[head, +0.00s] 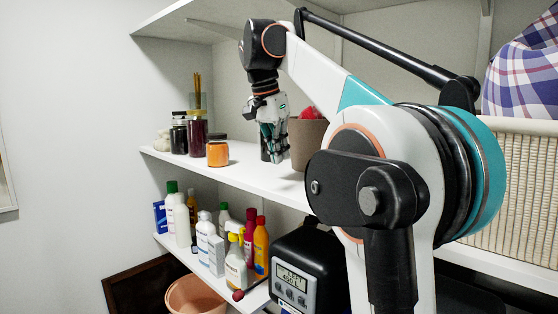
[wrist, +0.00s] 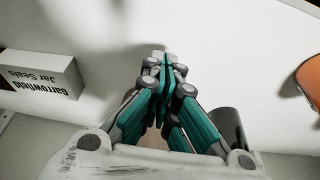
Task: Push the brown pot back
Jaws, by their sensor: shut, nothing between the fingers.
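The brown pot (head: 310,139) stands on the middle shelf in the head view, with something red (head: 312,113) at its top. My arm hides its lower right part. My gripper (head: 279,158) points down just left of the pot, in front of it in the picture; I cannot tell whether they touch. In the wrist view the gripper (wrist: 163,62) has its fingers together, with nothing between them, over the white surface. I cannot make out the pot for certain in the wrist view.
The shelf (head: 232,176) also holds an orange jar (head: 217,151) and dark jars (head: 197,133) to the left. A wicker basket (head: 515,190) stands right.

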